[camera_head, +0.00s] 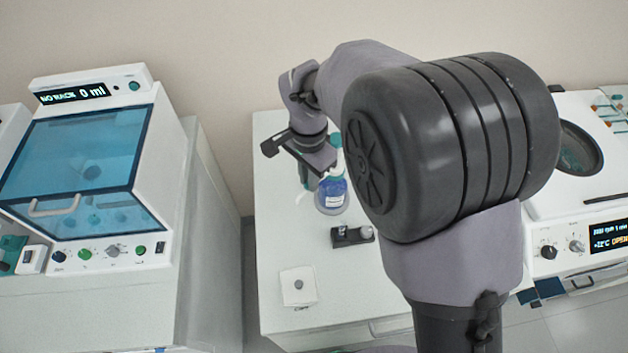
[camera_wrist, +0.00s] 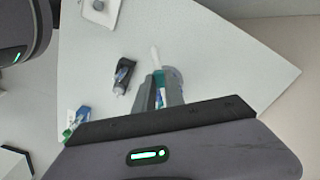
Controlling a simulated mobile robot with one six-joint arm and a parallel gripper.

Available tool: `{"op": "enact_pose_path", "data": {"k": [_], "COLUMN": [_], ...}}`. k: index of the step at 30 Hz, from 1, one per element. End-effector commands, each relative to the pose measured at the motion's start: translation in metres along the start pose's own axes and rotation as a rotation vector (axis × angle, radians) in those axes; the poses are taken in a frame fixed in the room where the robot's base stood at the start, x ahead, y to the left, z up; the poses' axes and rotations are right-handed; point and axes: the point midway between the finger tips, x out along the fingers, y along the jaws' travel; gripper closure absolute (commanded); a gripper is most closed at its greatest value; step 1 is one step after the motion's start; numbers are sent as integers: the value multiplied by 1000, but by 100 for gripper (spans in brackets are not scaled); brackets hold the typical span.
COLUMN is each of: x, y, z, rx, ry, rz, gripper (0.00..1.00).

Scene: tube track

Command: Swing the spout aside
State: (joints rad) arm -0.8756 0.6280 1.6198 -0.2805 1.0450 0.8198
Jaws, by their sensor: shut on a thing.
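A bottle of blue liquid (camera_head: 331,197) with a white label stands upright on the white bench. The pale spout (camera_wrist: 155,54) sticks out past my fingertips in the wrist view, pointing toward the top of the picture. My gripper (camera_head: 309,180) is at the top of the bottle; in the wrist view its fingers (camera_wrist: 161,92) are closed around the spout's teal and white base. The bottle body is mostly hidden behind the fingers there.
A small dark rack (camera_head: 345,240) with vials stands in front of the bottle. A white square dish marked caps (camera_head: 298,287) lies nearer the front. A machine with a blue window (camera_head: 80,160) stands left, another machine (camera_head: 580,225) right.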

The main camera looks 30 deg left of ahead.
Motion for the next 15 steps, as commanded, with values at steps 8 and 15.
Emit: {"op": "enact_pose_path", "data": {"k": [8, 15], "x": [0, 0], "y": [-4, -5], "z": [0, -1], "rx": [46, 52], "ry": [1, 1], "rz": [-1, -2], "gripper": [100, 100]}}
